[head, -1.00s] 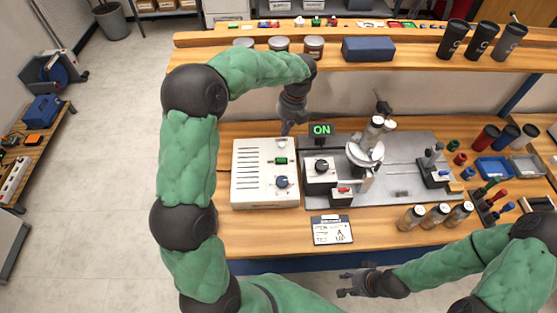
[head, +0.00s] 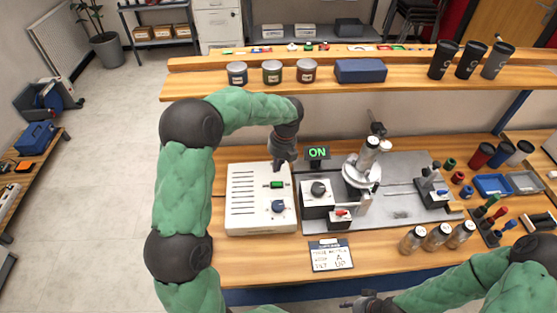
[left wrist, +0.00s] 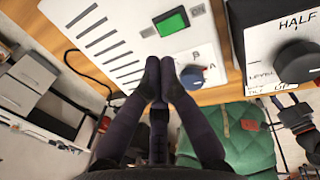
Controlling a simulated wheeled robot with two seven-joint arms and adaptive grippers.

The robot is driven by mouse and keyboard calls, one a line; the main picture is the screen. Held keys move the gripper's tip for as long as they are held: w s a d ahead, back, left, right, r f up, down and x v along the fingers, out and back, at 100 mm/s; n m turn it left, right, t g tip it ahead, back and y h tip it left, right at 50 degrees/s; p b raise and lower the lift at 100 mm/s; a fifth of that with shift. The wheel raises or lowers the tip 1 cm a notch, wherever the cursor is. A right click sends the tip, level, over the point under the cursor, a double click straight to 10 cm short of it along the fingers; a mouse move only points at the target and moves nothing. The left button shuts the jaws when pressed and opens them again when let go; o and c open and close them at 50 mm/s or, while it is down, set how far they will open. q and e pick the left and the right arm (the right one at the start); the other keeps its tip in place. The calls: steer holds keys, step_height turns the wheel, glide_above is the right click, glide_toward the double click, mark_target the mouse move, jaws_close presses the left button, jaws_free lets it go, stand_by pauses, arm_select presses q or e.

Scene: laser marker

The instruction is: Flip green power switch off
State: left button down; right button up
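The green power switch (head: 277,184) is a green rectangular rocker in a dark frame on the face of the white control box (head: 240,215). In the left wrist view the green switch (left wrist: 172,20) is near the top, beyond my fingertips. My left gripper (head: 279,165) is over the back edge of the box, just behind the switch. In the left wrist view my left gripper (left wrist: 160,65) has its two dark fingers together, with nothing between them. Contact with the box cannot be told. The display (head: 317,153) reads ON in green. My right gripper (head: 366,304) is mostly cut off at the bottom edge.
A blue knob (head: 278,206) sits below the switch. The marking machine (head: 362,170) stands right of the box, beside a black-knob unit (head: 318,190). A card (head: 330,255) lies in front. A shelf (head: 420,85) with jars runs above the bench.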

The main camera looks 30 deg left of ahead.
mark_target(276, 183)
arm_select(q)
steer(key=f, duration=0.2)
steer(key=f+b, duration=0.1)
steer(key=f, duration=0.1)
steer(key=a+f+b, duration=0.1)
steer(key=f, duration=0.2)
steer(key=shift+s, duration=0.3)
steer(key=shift+s+a+f+p, duration=0.1)
steer(key=shift+f+p, duration=0.15)
steer(key=shift+p, duration=0.45)
steer(key=shift+f, duration=0.1)
steer(key=shift+w+d+r+p, duration=0.25)
steer(key=shift+w+d+p, duration=0.15)
steer(key=shift+d, duration=0.25)
